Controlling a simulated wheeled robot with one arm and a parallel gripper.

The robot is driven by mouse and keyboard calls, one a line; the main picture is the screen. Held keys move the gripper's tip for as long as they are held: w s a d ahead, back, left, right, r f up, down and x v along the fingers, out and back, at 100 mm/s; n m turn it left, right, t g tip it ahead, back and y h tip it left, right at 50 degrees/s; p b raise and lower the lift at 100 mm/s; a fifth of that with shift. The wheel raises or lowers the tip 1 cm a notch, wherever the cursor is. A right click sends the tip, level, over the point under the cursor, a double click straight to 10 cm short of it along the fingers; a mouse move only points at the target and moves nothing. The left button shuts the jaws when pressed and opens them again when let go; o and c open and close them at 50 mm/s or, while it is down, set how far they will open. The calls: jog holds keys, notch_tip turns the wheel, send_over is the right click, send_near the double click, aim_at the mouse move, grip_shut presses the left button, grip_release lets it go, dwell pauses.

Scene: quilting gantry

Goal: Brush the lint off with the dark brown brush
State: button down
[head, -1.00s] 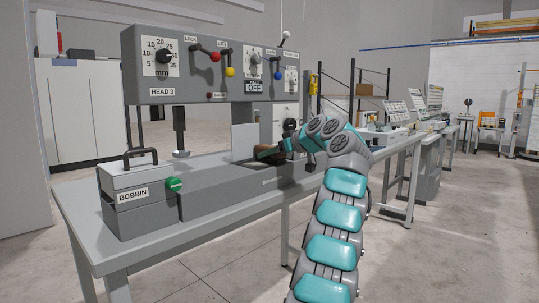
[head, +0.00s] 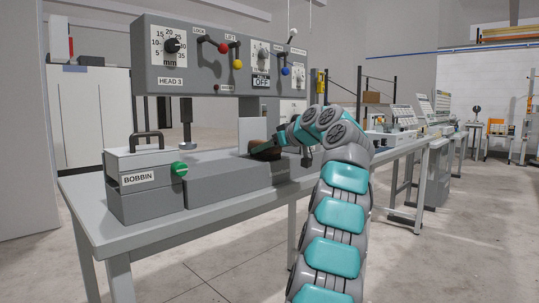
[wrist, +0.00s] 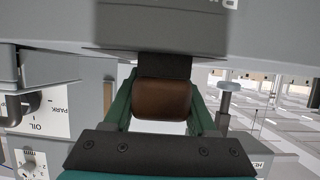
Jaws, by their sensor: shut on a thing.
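My gripper (head: 263,150) reaches over the grey machine bed (head: 240,182), close to a pale upright plate (head: 252,132). In the wrist view its green fingers (wrist: 162,88) are shut on the brown brush (wrist: 162,101), one on each side. The brush has a dark brown body, with a darker part beyond it that meets or overlaps the edge of a grey block (wrist: 160,32). I cannot tell whether it touches the block. In the head view the brush is a small brown patch, partly hidden by the gripper. I see no lint in either view.
A grey bobbin box (head: 147,190) with a handle and green knob stands left on the table (head: 85,205). The HEAD 3 control panel (head: 215,60) with knobs and levers hangs above the bed. More machines line the tables at right. Open floor lies in front.

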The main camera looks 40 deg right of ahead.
jog(key=shift+a, duration=0.55)
